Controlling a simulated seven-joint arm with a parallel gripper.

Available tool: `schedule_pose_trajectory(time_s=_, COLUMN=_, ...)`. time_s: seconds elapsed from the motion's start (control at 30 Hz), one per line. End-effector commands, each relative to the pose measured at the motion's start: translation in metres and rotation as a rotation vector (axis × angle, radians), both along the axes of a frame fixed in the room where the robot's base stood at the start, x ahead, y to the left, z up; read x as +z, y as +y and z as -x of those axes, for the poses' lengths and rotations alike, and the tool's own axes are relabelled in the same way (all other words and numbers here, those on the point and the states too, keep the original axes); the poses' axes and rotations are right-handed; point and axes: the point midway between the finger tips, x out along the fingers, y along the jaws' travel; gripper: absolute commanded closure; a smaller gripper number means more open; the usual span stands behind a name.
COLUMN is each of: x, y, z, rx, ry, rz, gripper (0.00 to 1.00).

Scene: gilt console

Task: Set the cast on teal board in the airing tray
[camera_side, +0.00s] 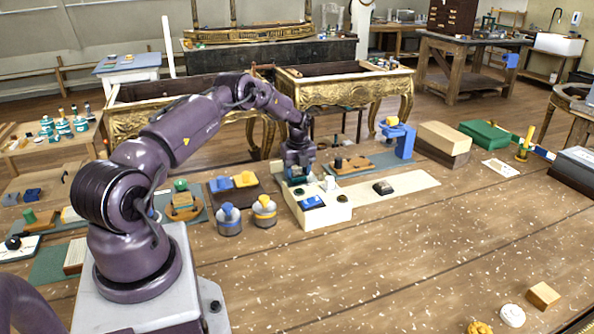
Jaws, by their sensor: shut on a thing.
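My purple arm reaches across the bench, and my gripper (298,178) points down over the back left part of a white tray (342,212), which looks like the airing tray. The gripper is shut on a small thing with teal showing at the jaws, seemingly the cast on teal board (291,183). Most of it is hidden by the fingers, and I cannot tell whether it touches the tray. A blue piece (312,202) lies in the front of the tray. A small pale piece (329,183) stands near its back right.
Two grey jars with blue (229,219) and yellow (264,211) tops stand just left of the tray. A dark board (233,192) with yellow and blue pieces lies behind them. A black item (383,187) lies on a pale strip at right.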

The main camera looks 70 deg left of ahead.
Motion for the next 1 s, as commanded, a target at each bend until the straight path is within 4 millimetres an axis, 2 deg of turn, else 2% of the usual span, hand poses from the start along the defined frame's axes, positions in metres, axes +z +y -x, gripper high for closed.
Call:
schedule_pose_trajectory(time_s=0.03, x=-0.002, y=0.000, z=0.000, rx=0.000, ry=0.000, rz=0.001, gripper=0.73)
schedule_pose_trajectory(time_s=0.07, x=-0.002, y=0.000, z=0.000, rx=0.000, ry=0.000, rz=0.000, gripper=0.43)
schedule_pose_trajectory(time_s=0.13, x=-0.002, y=0.000, z=0.000, rx=0.000, ry=0.000, rz=0.000, gripper=0.27)
schedule_pose_trajectory(time_s=0.17, x=-0.002, y=0.000, z=0.000, rx=0.000, ry=0.000, rz=0.000, gripper=0.24)
schedule_pose_trajectory(time_s=0.43, x=0.000, y=0.000, z=0.000, rx=0.000, ry=0.000, rz=0.000, gripper=0.24)
schedule_pose_trajectory(time_s=0.57, x=0.012, y=-0.001, z=-0.001, rx=0.000, ry=-0.002, rz=-0.001, gripper=0.24)
schedule_pose_trajectory(time_s=1.0, x=0.099, y=-0.011, z=0.000, rx=0.000, ry=-0.002, rz=-0.002, gripper=0.24)
